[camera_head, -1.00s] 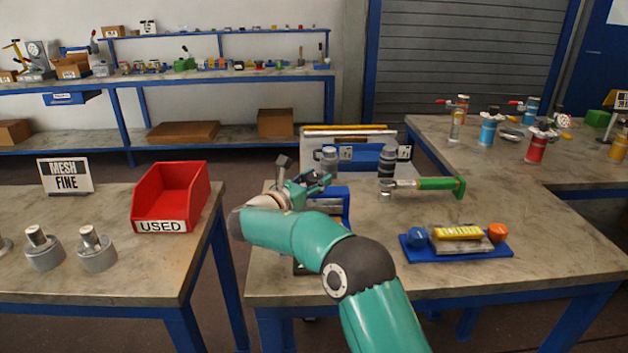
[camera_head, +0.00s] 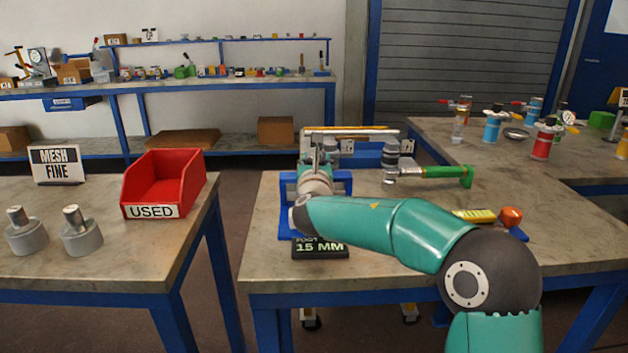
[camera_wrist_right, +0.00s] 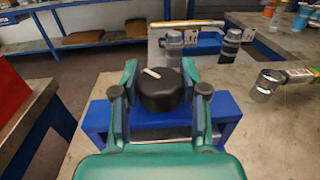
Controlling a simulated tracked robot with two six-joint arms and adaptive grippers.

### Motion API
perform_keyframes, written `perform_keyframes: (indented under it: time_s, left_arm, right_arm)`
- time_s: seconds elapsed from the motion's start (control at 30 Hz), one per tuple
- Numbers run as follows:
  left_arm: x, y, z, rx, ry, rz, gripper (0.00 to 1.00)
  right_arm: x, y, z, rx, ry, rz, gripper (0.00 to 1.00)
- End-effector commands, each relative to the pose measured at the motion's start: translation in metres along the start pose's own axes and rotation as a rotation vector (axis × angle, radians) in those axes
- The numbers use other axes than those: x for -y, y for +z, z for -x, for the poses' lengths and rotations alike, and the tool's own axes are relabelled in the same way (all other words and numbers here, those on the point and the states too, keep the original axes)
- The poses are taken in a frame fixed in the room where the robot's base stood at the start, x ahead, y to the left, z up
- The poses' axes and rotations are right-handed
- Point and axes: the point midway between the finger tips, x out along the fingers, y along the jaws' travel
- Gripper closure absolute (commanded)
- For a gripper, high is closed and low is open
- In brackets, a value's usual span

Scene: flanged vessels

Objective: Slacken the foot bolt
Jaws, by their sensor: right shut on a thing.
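A black round knob (camera_wrist_right: 160,91) with a white mark on top sits between the fingers of my right gripper (camera_wrist_right: 160,96) in the right wrist view. The fingers close on it from both sides. It is over a blue stand (camera_wrist_right: 222,109); whether it touches the stand is hidden. In the head view my right gripper (camera_head: 318,158) is at the blue stand (camera_head: 343,183) on the middle table, and hides the knob. A black sign reading FOOT 15 MM (camera_head: 320,248) lies in front of the stand. My left gripper is not in view.
A green-handled tool (camera_head: 440,171) lies right of the stand, near a dark metal cylinder (camera_head: 391,151). A red USED bin (camera_head: 152,211) and metal flanged pieces (camera_head: 82,236) are on the left table. My forearm partly covers an orange-topped item (camera_head: 511,217).

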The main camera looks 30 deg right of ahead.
Motion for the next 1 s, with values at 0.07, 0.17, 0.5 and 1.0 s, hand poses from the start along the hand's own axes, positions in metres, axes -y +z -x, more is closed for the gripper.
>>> perform_keyframes:
  time_s: [0.07, 0.17, 0.5, 1.0]
  left_arm:
    - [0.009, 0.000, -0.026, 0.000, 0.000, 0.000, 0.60]
    - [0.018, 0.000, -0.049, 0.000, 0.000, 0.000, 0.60]
    - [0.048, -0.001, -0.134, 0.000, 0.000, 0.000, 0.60]
    - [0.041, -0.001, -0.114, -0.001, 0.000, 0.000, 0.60]
  right_arm:
    - [0.003, -0.006, 0.000, 0.012, 0.070, -0.002, 0.91]
    - [0.003, -0.007, 0.000, 0.012, 0.164, -0.002, 0.92]
    - [0.004, -0.011, -0.002, 0.005, 0.480, 0.000, 0.92]
    - [0.001, 0.001, -0.003, -0.014, 0.899, 0.006, 0.92]
